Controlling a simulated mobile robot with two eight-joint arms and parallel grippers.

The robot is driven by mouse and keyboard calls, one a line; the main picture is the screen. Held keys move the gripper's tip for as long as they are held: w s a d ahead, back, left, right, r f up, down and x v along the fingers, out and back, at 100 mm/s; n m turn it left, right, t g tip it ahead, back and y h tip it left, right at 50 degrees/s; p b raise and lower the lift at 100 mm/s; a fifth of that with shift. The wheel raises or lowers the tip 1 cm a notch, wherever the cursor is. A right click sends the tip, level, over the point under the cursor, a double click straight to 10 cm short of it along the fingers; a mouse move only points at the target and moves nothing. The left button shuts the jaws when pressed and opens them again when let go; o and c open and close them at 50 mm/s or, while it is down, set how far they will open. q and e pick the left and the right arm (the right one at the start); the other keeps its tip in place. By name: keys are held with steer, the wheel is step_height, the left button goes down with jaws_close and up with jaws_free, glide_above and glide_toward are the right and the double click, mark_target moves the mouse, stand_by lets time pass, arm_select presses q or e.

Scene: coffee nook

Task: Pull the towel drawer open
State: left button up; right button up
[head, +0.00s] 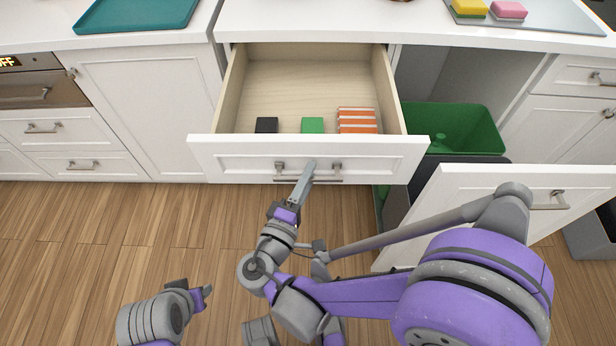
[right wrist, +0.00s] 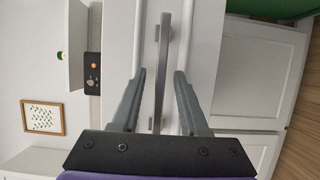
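The white drawer (head: 225,156) stands pulled well out of the cabinet, with its wooden inside showing. In it lie a black block (head: 266,125), a green block (head: 312,125) and a stack of orange-and-white pieces (head: 357,121). Its metal handle (head: 280,167) is on the front; it also shows as a bar in the right wrist view (right wrist: 161,75). My right gripper (head: 304,176) is at the handle. Its fingers (right wrist: 160,90) are apart, one on each side of the bar, with gaps visible. My left gripper (head: 204,293) is low at the left, away from the drawer; its finger opening is unclear.
A pulled-out bin unit with a green bin (head: 460,125) and white front (head: 480,195) stands right of the drawer. A teal tray (head: 137,14) and sponges (head: 468,8) are on the counter (head: 300,22). Wooden floor (head: 90,240) is free at the left.

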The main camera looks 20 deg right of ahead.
steer(key=v, duration=1.1)
steer(key=shift+p, duration=0.4)
steer(key=shift+w, duration=0.15)
